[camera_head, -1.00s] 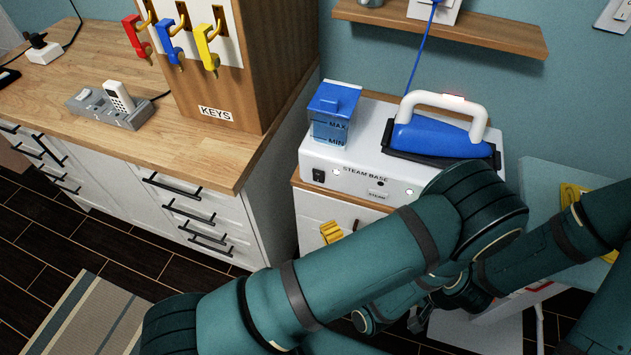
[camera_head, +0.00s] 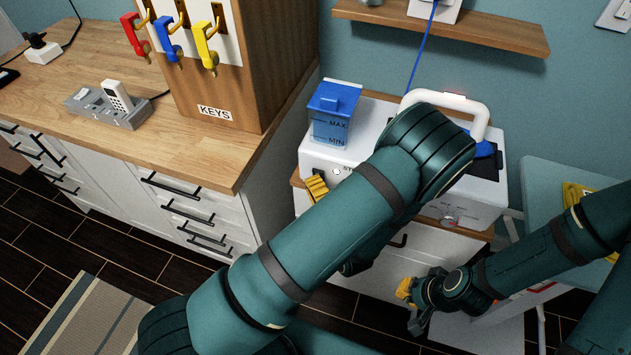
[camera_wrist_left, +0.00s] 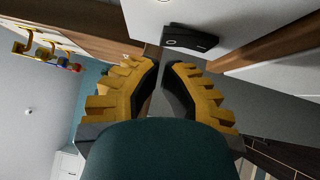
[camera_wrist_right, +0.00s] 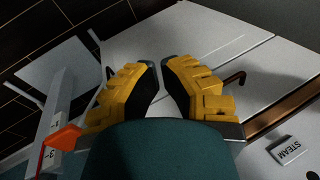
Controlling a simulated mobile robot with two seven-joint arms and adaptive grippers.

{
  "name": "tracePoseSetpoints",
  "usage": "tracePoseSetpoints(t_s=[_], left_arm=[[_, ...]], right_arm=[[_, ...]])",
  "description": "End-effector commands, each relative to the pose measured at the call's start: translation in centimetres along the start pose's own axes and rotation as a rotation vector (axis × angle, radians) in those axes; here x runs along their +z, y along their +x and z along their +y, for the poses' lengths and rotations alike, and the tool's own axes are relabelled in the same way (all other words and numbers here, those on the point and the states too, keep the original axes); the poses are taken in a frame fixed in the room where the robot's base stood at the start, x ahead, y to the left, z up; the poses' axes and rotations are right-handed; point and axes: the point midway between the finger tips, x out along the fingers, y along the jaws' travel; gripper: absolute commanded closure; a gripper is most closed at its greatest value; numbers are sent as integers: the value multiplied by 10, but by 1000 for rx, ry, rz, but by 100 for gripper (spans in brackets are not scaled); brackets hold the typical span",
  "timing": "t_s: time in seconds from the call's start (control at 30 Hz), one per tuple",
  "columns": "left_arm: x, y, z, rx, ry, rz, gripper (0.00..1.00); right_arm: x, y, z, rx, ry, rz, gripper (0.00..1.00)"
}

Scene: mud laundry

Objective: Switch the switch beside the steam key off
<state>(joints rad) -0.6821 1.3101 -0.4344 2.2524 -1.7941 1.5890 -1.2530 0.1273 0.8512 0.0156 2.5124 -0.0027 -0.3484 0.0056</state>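The black rocker switch (camera_wrist_left: 190,40) is in the left wrist view, on the white steam base, just beyond my left fingertips. A round mark shows at one end; I cannot tell which end is pressed. My right gripper (camera_wrist_right: 160,68) appears shut and empty, low before the cabinet (camera_head: 375,280). The steam key's label (camera_wrist_right: 288,150) shows in the right wrist view.
A blue water tank (camera_head: 334,112) stands on the base. A wooden counter (camera_head: 120,150) with a key board (camera_head: 215,112) is at left. A pale table (camera_head: 550,185) is at right.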

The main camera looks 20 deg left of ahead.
Motion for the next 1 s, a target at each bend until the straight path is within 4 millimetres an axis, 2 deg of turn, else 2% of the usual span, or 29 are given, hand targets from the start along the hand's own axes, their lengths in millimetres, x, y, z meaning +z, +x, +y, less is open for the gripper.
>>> tracePoseSetpoints(t_s=[0.2,0.57,0.67,1.0], left_arm=[[9,8,0,0,0,0,100],[10,9,1,-2,3,0,100],[11,11,3,-16,15,0,100],[19,19,11,-128,129,0,100]], right_arm=[[0,2,1,0,0,1,100],[-1,0,0,0,0,2,100],[-2,-7,-2,0,1,4,100],[-17,-48,-18,4,12,35,100]])
